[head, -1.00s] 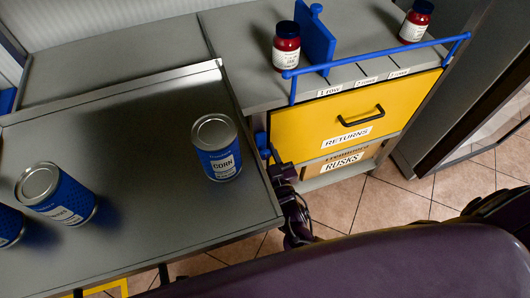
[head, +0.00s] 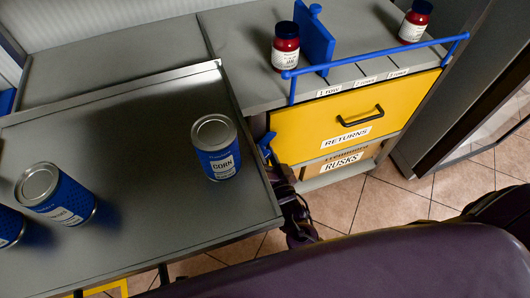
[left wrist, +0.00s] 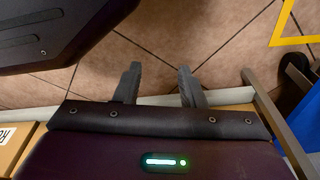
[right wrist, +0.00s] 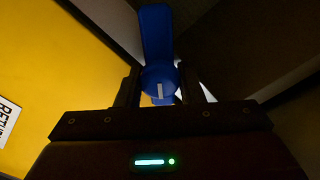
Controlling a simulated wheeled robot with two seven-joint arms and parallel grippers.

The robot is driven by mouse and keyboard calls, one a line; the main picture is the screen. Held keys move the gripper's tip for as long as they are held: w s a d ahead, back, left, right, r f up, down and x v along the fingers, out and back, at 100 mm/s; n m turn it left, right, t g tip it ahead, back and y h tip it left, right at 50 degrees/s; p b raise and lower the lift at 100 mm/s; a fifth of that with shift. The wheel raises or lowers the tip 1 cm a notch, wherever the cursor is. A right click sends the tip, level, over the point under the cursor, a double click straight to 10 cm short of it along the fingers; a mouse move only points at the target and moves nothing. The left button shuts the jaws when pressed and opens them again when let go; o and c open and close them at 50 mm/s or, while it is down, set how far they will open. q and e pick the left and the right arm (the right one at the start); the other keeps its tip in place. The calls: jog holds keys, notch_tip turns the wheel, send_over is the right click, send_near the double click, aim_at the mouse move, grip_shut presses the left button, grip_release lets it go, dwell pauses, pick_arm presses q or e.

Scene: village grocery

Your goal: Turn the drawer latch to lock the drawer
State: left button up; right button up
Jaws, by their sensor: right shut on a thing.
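The yellow drawer front (head: 340,112) has a black handle and a RETURNS label, and it looks closed under the counter. The blue latch (head: 268,146) sits at the drawer's left edge and looks tilted. My right gripper (head: 284,173) is at the latch, partly hidden by my own arm. In the right wrist view the blue latch (right wrist: 156,35) stands upright in the picture, its round lower part between the fingers of my right gripper (right wrist: 158,92), which is shut on it. My left gripper (left wrist: 158,84) is open and empty above the tiled floor.
A grey table (head: 150,130) with blue cans, including a corn can (head: 216,148), stands left of the drawer. Red jars (head: 286,46) and a blue divider (head: 317,42) stand on the counter behind a blue rail (head: 380,58). A RUSKS box (head: 342,163) is below the drawer.

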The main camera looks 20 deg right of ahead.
jog(key=m, duration=0.3)
jog(key=m+p, duration=0.1)
jog(key=m, duration=0.3)
jog(key=shift+d+f+m+p, duration=0.1)
jog(key=shift+m+p, duration=0.3)
jog(key=shift+m, duration=0.7)
pick_arm(q)
jog(key=shift+s+a+f, duration=0.1)
jog(key=shift+s+f, duration=0.2)
jog(key=shift+s, duration=0.45)
jog(key=shift+s+a+f, duration=0.1)
jog(key=shift+s+f, duration=0.15)
jog(key=shift+s, duration=0.5)
jog(key=shift+s+f, duration=0.3)
jog(key=shift+s, duration=0.45)
pick_arm(e)
jog(key=shift+f+m, duration=0.1)
jog(key=shift+m, duration=0.6)
pick_arm(q)
jog(key=shift+w+a, duration=0.1)
jog(key=shift+w, duration=0.1)
pick_arm(e)
jog(key=o, duration=0.7)
pick_arm(q)
jog(key=shift+a, duration=0.35)
pick_arm(e)
jog(key=shift+o, duration=0.9)
